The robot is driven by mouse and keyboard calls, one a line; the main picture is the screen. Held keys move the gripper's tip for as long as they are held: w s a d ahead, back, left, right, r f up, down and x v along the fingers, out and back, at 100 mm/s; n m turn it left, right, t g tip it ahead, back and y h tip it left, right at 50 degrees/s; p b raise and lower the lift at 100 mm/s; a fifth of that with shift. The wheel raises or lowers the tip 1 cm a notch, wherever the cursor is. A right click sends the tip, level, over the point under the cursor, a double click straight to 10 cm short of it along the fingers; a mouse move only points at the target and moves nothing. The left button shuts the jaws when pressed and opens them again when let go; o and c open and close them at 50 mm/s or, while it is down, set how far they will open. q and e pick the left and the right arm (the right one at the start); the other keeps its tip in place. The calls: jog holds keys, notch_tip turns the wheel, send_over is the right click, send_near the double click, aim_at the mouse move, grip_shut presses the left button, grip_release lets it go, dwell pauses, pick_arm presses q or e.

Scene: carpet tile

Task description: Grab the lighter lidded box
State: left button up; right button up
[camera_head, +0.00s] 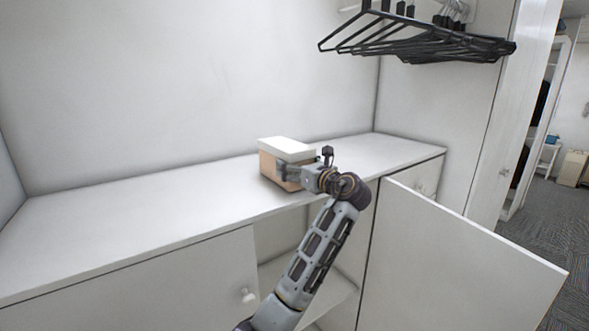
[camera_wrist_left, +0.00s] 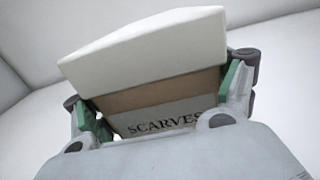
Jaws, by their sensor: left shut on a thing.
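The lidded box (camera_head: 270,165) has a tan body and a white lid (camera_head: 287,147). No second lidded box shows. My right gripper is in neither view.
The white shelf top (camera_head: 130,215) is clear to the left of the box. A cabinet door (camera_head: 455,265) stands open at the right, close to my left arm. Black hangers (camera_head: 420,45) hang above right. An open compartment (camera_head: 280,235) is below the shelf top.

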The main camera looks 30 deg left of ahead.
aim_at(295, 148)
pick_arm(q)
jog(key=shift+r+b, duration=0.75)
jog(key=shift+r, duration=3.85)
